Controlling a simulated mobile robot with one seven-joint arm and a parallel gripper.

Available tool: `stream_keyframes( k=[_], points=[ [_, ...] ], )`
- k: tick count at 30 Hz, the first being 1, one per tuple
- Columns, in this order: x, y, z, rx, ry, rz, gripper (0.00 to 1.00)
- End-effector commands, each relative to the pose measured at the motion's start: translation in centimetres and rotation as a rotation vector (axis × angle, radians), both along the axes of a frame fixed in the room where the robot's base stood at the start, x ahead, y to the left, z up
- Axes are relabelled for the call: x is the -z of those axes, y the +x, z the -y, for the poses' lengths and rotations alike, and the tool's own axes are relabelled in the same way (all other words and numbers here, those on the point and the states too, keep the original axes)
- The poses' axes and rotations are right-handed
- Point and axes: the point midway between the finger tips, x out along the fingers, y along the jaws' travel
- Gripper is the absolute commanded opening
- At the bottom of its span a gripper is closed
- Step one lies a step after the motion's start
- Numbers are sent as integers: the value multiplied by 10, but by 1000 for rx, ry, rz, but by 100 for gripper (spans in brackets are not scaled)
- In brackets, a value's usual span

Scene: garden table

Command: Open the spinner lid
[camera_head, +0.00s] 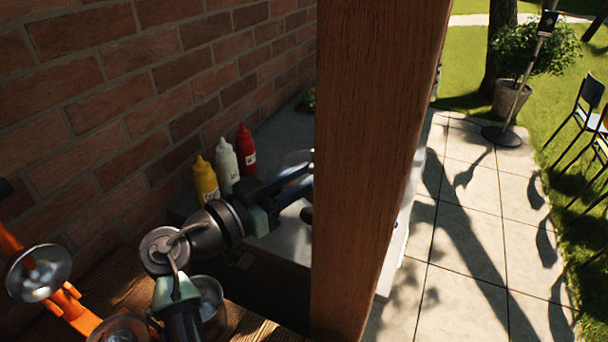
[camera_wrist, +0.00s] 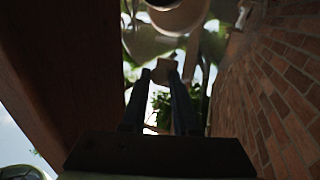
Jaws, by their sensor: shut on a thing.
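My gripper (camera_wrist: 164,76) shows in the wrist view with its two dark fingers shut on a small pale knob (camera_wrist: 166,70). The knob looks like part of the spinner lid. Beyond it are pale, rounded, partly see-through shapes (camera_wrist: 180,18), probably the spinner; they are dark and hard to make out. In the head view a wooden post hides my fingertips and most of the spinner. Whether the lid is raised cannot be seen.
The wooden post (camera_head: 372,150) stands close beside my arm. Yellow (camera_head: 206,181), white (camera_head: 227,166) and red (camera_head: 246,152) bottles stand on the grey counter (camera_head: 279,237) near the brick wall (camera_head: 150,85).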

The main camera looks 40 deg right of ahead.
Motion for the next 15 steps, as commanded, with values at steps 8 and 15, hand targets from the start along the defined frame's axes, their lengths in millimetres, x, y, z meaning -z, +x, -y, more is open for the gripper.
stream_keyframes(
  k=[8,15],
  points=[
    [-9,4,12,6,57,-17,0],
    [-18,14,36,5,188,-74,0]
  ],
)
